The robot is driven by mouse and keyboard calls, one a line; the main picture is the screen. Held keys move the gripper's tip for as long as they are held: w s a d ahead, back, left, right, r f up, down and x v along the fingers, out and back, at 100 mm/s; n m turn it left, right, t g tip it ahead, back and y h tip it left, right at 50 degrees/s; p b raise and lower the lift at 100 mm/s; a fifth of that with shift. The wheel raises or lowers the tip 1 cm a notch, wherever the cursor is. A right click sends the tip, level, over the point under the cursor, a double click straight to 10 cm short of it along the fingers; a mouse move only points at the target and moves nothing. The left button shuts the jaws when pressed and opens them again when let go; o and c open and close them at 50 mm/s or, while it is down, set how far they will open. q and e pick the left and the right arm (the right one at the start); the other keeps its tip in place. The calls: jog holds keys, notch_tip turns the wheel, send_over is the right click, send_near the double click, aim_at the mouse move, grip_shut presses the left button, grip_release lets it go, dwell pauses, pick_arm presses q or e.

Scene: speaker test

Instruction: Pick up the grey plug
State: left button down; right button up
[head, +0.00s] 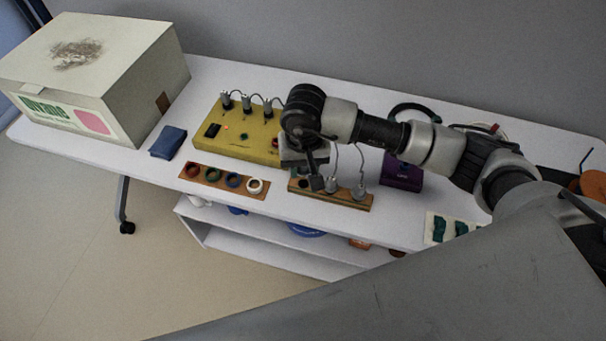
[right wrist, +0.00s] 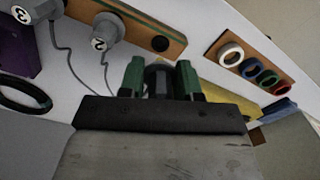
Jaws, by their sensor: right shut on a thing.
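My right gripper (head: 315,180) is shut on a grey plug, just over the left part of a wooden strip (head: 345,199) on the table. In the right wrist view, its green fingertips (right wrist: 160,82) stand on both sides of the dark grey plug (right wrist: 158,79), which is mostly hidden. Two other grey plugs with cables sit upright in the strip, one (head: 332,185) nearer my gripper and one (head: 359,191) at the right. They also show in the wrist view, with numbered tops (right wrist: 107,29). A bare hole (right wrist: 160,44) shows in the strip. My left gripper is out of view.
A yellow box (head: 235,145) with several grey plugs (head: 246,103) stands behind left. A strip with coloured rings (head: 208,175), a blue wallet-like thing (head: 168,142) and a large carton (head: 150,70) lie further left. A purple box (head: 402,173) stands right of the strip.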

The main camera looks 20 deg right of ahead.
jog(key=s+d+r, duration=0.1)
jog(key=s+r, duration=0.2)
jog(key=s, duration=0.2)
jog(key=s+d+r+b, duration=0.1)
jog(key=s+r, duration=0.2)
jog(key=s, duration=0.3)
jog(key=shift+d+r, duration=0.15)
jog(key=shift+d, duration=0.05)
jog(key=shift+s+r, duration=0.1)
jog(key=shift+r, duration=0.05)
notch_tip(320, 180, up, 4)
jog(key=shift+f+p, duration=0.2)
jog(key=shift+p, duration=0.3)
